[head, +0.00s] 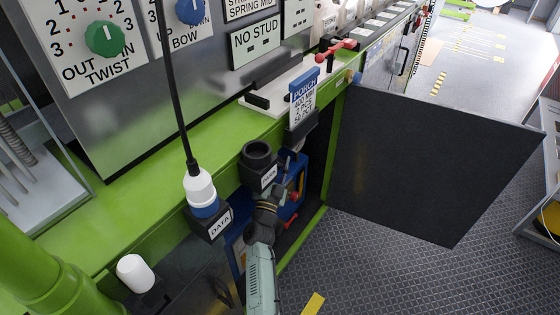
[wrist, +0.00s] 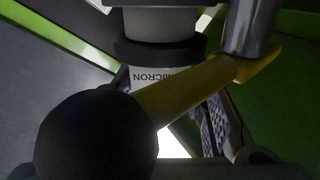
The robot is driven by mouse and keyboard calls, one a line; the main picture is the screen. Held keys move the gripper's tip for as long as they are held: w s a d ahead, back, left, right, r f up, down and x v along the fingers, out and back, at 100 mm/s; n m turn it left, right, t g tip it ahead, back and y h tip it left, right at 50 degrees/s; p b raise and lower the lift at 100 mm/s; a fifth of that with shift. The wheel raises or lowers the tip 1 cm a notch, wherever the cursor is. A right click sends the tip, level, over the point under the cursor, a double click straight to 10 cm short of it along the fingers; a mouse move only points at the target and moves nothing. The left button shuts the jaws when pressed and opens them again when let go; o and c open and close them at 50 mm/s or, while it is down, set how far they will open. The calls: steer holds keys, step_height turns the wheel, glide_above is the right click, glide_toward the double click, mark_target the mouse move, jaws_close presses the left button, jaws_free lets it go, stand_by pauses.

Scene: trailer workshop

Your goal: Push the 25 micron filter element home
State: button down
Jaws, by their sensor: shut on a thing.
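The filter element (wrist: 146,78) is in the wrist view, pale with a label of which "MICRON" can be read. A dark collar (wrist: 160,50) sits against it, with a wider pale cylinder (wrist: 158,22) beyond. I cannot tell how deep the element sits. My gripper (wrist: 168,88) is shut on the element, its ridged pads on either side. A yellow bar and a black ball cover part of the element and pads. In the head view, my gripper (head: 270,195) is at the blue cabinet (head: 237,247) under the green bench; the element cannot be made out there.
The yellow bar (wrist: 190,92) with its black ball (wrist: 95,140) and a metal post (wrist: 251,25) lie close to the wrist camera. Beside my arm are the black PARK socket (head: 258,155) and the plugged DATA socket (head: 208,222). A dark door panel (head: 425,160) stands open right.

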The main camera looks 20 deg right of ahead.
steer(key=shift+w+a+f, duration=0.1)
steer(key=c, duration=0.9)
jaws_free()
steer(key=shift+a+f, duration=0.15)
steer(key=v, duration=1.1)
steer(key=shift+s, duration=0.45)
